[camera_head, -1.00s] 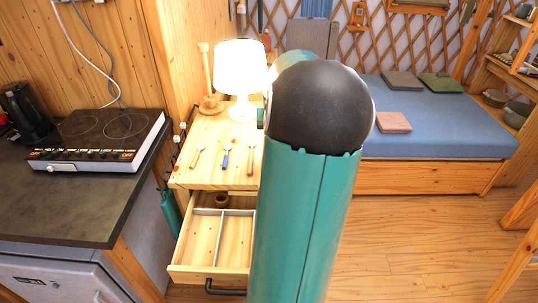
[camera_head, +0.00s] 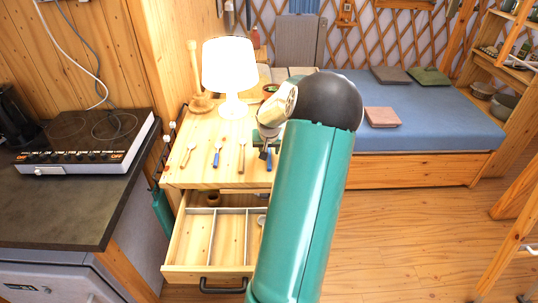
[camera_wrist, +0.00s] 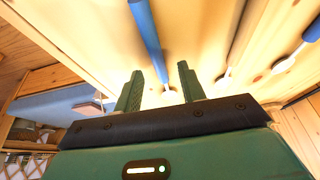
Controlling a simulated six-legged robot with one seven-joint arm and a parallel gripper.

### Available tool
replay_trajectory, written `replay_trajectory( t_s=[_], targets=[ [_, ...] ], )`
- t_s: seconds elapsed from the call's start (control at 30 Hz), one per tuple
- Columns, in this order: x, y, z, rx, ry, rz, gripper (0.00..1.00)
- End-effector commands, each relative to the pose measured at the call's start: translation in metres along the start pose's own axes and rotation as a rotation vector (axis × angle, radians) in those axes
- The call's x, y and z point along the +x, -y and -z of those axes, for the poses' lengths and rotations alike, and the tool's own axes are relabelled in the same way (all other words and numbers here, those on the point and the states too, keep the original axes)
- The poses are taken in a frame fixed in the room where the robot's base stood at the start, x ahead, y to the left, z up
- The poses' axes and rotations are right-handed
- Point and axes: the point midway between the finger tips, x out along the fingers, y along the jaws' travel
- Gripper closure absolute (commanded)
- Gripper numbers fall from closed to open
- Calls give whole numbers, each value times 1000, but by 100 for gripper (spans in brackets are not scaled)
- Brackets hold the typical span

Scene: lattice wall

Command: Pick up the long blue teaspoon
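The long blue teaspoon (camera_head: 269,161) lies at the right of a row of spoons on the wooden cabinet top, partly hidden by my gripper and arm in the head view. In the wrist view its long blue handle (camera_wrist: 148,32) runs down toward the gap between my fingers. My gripper (camera_wrist: 160,82) is open, with the two fingers apart and nothing held. In the head view the gripper (camera_head: 265,150) is low over the cabinet top, beside the teaspoon. Whether the fingers touch it cannot be told.
A wooden-handled spoon (camera_head: 242,157), a shorter blue-handled spoon (camera_head: 217,155) and a pale spoon (camera_head: 188,152) lie to the left. A lit lamp (camera_head: 230,70) stands behind. Below, an open drawer (camera_head: 205,272) juts out. A hob (camera_head: 85,140) is left, a bed (camera_head: 440,125) right.

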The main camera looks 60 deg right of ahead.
Motion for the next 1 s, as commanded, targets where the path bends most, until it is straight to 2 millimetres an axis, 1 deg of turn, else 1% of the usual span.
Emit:
replay_trajectory(
  t_s=[0.03,0.1,0.67,0.7,0.77,0.8,0.87,1.0],
  targets=[
    [6,0,0,-1,1,1,60],
    [10,0,0,0,0,0,60],
    [13,0,-1,-1,-1,-1,60],
    [13,0,-1,-1,-1,-1,68],
    [13,0,-1,-1,-1,0,80],
    [13,0,-1,-1,-1,0,88],
    [13,0,-1,-1,-1,0,99],
    [13,0,-1,-1,-1,0,100]
  ],
)
